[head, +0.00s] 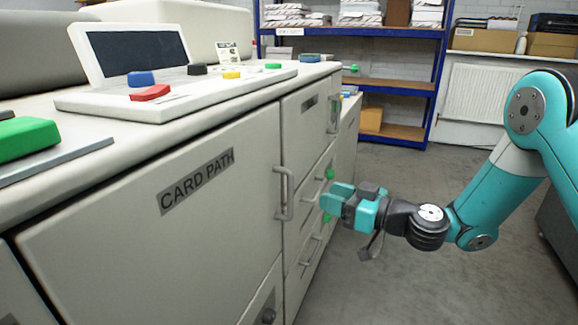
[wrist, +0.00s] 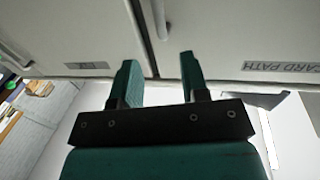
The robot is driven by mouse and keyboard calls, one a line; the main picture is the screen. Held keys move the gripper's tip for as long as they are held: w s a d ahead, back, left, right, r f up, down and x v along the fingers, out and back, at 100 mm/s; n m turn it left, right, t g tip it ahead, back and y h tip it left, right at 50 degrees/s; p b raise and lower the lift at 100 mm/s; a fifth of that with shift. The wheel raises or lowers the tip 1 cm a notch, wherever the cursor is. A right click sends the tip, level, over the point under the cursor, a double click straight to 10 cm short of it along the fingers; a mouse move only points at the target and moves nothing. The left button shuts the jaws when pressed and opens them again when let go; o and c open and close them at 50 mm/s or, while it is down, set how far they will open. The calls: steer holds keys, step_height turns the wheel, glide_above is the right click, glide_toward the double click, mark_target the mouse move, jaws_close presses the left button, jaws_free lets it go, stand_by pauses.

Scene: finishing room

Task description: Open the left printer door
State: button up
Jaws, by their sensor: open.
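The large cream printer door (head: 150,230) labelled CARD PATH fills the left of the head view and is closed. Its vertical bar handle (head: 284,193) is on its right edge. The label and door (wrist: 240,30) also show, turned over, in the wrist view. My gripper (head: 341,206) is open and empty, to the right of the handle and apart from it. In the wrist view, my two teal fingers (wrist: 158,62) point at the printer front. The handle (wrist: 161,20) shows beyond the fingertips, between their lines, near the door seam.
Smaller doors with handles and green knobs (head: 326,218) lie right of the large door. A screen (head: 140,52) and coloured buttons sit on top. Blue shelving (head: 392,35) stands behind. The grey floor (head: 420,180) right of the printer is clear.

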mark_target(292, 184)
steer(key=p+x, duration=0.5)
steer(key=x, duration=0.6)
steer(key=shift+w, duration=0.1)
jaws_close()
steer(key=shift+a, duration=0.15)
